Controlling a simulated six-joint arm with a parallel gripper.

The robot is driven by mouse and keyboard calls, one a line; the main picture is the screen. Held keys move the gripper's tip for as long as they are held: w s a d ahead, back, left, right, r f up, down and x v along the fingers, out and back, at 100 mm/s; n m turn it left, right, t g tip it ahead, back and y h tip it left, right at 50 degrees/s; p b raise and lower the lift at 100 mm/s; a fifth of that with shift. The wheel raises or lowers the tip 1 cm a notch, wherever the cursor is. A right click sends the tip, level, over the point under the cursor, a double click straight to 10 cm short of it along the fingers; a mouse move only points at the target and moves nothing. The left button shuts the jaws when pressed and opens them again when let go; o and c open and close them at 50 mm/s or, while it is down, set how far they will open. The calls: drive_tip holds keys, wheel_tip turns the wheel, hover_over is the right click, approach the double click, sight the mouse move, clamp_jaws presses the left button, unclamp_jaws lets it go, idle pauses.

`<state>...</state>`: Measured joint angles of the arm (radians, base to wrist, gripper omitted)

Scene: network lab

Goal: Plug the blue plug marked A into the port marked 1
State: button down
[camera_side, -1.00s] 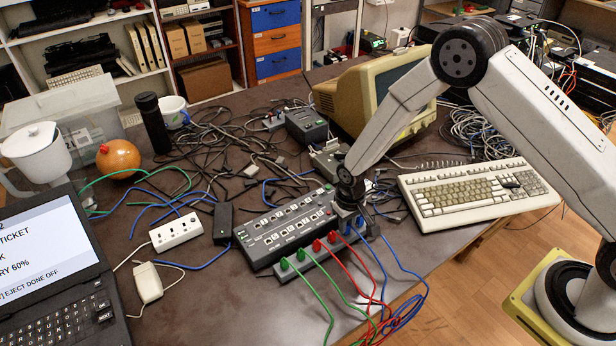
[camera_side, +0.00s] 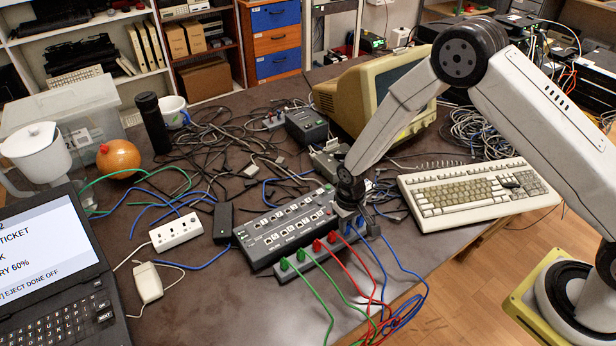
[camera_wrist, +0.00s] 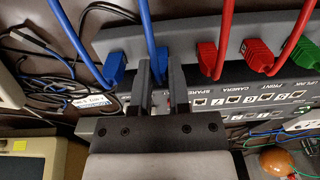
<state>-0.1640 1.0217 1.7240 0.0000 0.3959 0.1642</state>
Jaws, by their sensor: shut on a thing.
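My gripper (camera_side: 347,208) reaches down at the right end of the grey plug strip (camera_wrist: 190,34). Its dark fingers (camera_wrist: 160,88) are shut on a blue plug (camera_wrist: 161,62), which still sits at the strip with its cable running up in the wrist view. A second blue plug (camera_wrist: 115,66) stands beside it, just left of the fingers in that view. I cannot read the letter A on either plug. The grey port panel (camera_side: 288,241) lies along the strip, with rows of numbered ports. I cannot make out which port is marked 1.
Red plugs (camera_wrist: 207,60) and green plugs (camera_side: 285,264) stand in the same strip, their cables falling over the front edge. A keyboard (camera_side: 478,192) lies right of the gripper. Tangled black cables (camera_side: 240,150) lie behind the panel. Bare table shows at the front left.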

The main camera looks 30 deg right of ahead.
drive_tip(key=shift+r, duration=0.3)
idle(0.6)
drive_tip(key=shift+r, duration=0.35)
drive_tip(key=shift+r, duration=0.35)
drive_tip(key=shift+r, duration=0.35)
drive_tip(key=shift+r, duration=0.35)
drive_tip(key=shift+r, duration=0.3)
drive_tip(key=shift+r, duration=0.15)
